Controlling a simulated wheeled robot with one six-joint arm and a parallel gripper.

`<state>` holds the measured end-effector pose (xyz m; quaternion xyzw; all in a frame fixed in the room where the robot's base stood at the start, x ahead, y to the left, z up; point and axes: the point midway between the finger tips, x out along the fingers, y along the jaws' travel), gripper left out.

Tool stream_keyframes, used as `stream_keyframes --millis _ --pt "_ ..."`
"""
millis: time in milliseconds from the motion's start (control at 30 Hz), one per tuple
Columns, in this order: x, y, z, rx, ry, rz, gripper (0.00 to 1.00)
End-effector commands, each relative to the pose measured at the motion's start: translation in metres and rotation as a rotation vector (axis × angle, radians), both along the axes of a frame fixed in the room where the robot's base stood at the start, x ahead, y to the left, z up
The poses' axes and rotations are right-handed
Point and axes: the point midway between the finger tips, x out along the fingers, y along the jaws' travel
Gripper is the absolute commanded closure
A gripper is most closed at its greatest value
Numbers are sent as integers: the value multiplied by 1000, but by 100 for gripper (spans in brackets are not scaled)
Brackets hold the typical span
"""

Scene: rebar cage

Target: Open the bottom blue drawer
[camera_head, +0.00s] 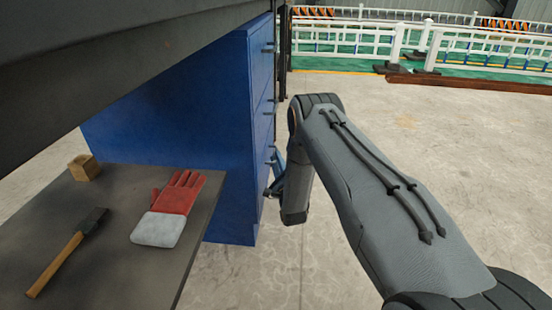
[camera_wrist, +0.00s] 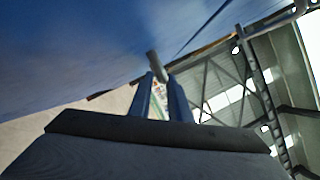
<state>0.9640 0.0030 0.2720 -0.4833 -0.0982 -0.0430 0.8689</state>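The blue drawer cabinet (camera_head: 190,120) stands at the left in the head view, its drawer fronts facing right and looking closed. Several bar handles stick out from the fronts; the bottom drawer (camera_head: 252,220) is low on the cabinet. My gripper (camera_head: 271,178) is beside the lower handles, its fingers pointing at the cabinet. In the wrist view, my two blue fingers (camera_wrist: 160,77) stand a little apart, with one grey handle (camera_wrist: 154,62) at their tips against the blue front. I cannot tell which drawer this handle belongs to, or whether the fingers grip it.
A dark table (camera_head: 130,260) at the lower left carries a hammer (camera_head: 65,255), a red and white glove (camera_head: 170,208) and a small wooden block (camera_head: 84,167). A dark beam (camera_head: 100,70) crosses the upper left. Open concrete floor lies right of the cabinet; white railings (camera_head: 480,48) stand far back.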

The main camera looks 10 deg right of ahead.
Motion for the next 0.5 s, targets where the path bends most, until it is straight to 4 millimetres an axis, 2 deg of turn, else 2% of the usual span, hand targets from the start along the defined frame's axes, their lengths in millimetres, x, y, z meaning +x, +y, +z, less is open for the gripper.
stream_keyframes --millis 100,200,500 --pt "16 -1 3 0 -4 -1 83" --pt "24 -1 4 -1 -1 -2 83" --pt "28 -2 7 0 -1 -3 83"
